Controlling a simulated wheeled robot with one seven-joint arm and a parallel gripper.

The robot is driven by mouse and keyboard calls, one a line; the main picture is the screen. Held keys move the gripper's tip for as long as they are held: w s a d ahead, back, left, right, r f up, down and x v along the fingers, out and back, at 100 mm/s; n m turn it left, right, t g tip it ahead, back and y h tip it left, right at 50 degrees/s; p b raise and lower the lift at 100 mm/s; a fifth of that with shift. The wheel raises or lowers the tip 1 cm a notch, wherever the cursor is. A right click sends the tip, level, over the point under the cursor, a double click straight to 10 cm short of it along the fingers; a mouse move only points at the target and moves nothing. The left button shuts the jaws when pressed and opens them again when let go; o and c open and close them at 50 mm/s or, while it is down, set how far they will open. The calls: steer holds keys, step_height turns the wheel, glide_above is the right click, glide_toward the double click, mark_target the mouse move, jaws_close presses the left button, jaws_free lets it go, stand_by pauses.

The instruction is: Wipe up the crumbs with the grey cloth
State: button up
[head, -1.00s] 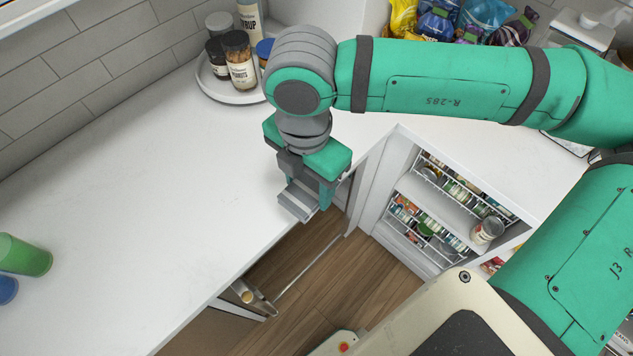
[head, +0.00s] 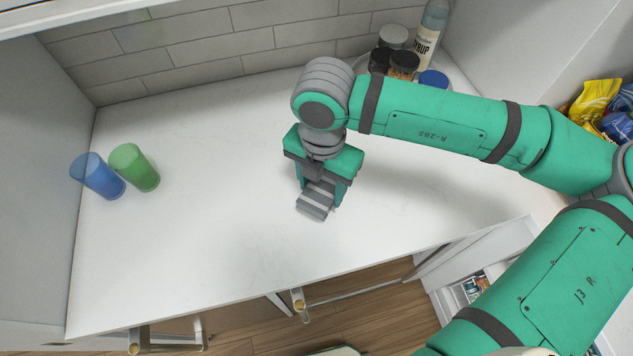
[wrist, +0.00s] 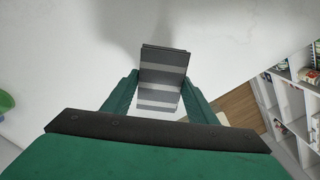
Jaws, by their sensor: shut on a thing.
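My gripper (head: 322,192) is shut on the grey cloth (head: 314,205), a folded block with lighter and darker grey stripes. In the head view it hangs over the white counter near the middle. In the wrist view the cloth (wrist: 163,68) sticks out between the two green fingers. I cannot tell whether the cloth touches the counter. No crumbs can be made out on the visible counter top.
A blue cup (head: 97,177) and a green cup (head: 135,168) stand at the counter's left end. A tray of jars and a syrup bottle (head: 430,35) is at the back right. The counter (head: 210,225) between is clear. Open drawers or doors with handles (head: 299,302) are below the front edge.

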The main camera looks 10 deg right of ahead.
steer(key=shift+s+d+f, duration=0.1)
steer(key=shift+d+f, duration=0.15)
steer(key=shift+f, duration=0.35)
steer(key=shift+s+d+f, duration=0.1)
steer(key=shift+d+f, duration=0.1)
steer(key=shift+f, duration=0.4)
steer(key=shift+w+a+f, duration=0.1)
steer(key=shift+a+f, duration=0.05)
steer(key=shift+f, duration=0.6)
steer(key=shift+a+f, duration=0.1)
steer(key=shift+f, duration=0.65)
steer(key=shift+w+d+f, duration=0.1)
steer(key=shift+d+f, duration=0.25)
steer(key=shift+f, duration=0.25)
steer(key=shift+c, duration=0.4)
steer(key=shift+d+f, duration=0.1)
steer(key=shift+d, duration=1.65)
steer(key=shift+a, duration=2.1)
step_height(320, 180, up, 3)
steer(key=shift+w+a+f, duration=0.1)
steer(key=shift+s+d+r, duration=0.15)
steer(key=shift+r, duration=0.6)
steer(key=shift+s+d+r, duration=0.1)
steer(key=shift+r, duration=0.65)
steer(key=shift+a+r, duration=0.15)
steer(key=shift+r, duration=1)
